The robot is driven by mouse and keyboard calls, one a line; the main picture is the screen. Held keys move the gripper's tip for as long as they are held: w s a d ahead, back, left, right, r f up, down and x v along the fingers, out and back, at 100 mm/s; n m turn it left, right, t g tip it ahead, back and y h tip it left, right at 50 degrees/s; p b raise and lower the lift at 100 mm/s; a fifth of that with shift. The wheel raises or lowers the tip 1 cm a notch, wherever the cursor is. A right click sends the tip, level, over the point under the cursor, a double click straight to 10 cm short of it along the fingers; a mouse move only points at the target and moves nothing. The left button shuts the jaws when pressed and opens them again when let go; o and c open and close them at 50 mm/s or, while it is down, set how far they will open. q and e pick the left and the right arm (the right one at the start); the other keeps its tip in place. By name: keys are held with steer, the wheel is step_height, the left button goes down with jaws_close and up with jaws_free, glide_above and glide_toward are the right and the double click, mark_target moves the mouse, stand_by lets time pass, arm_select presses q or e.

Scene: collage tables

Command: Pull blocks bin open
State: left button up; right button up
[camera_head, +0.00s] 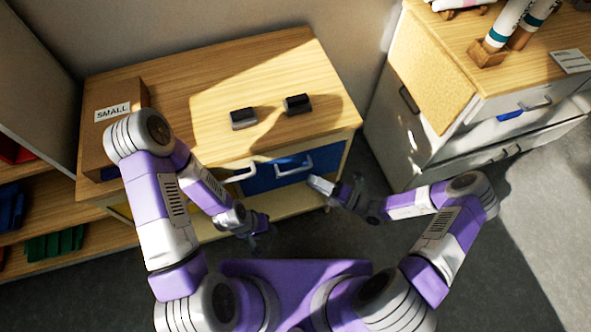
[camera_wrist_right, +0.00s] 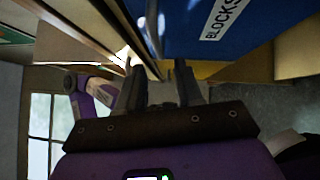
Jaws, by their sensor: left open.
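The blocks bin (camera_head: 268,178) is a blue drawer in the front of the wooden table, with a pale handle (camera_head: 294,166) on its face. In the right wrist view the blue front (camera_wrist_right: 265,20) bears a label reading BLOCKS, and its handle (camera_wrist_right: 156,22) shows at the top. My right gripper (camera_head: 340,190) is just in front and to the right of the bin. Its two dark fingers (camera_wrist_right: 160,72) are apart, pointing at the bin's handle, with nothing visibly held. My left gripper (camera_head: 258,232) is open and empty, low in front of the table.
A second pale handle (camera_head: 240,172) is left of the blue bin. A drawer cabinet (camera_head: 440,110) stands right; shelves are at left.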

mark_target(296, 170)
steer(key=shift+m+t, duration=0.3)
steer(key=x, duration=0.3)
steer(key=b+x, duration=0.1)
steer(key=x, duration=0.3)
steer(key=shift+w+r, duration=0.1)
steer(key=shift+w, duration=0.3)
steer(key=shift+c, duration=0.2)
jaws_close()
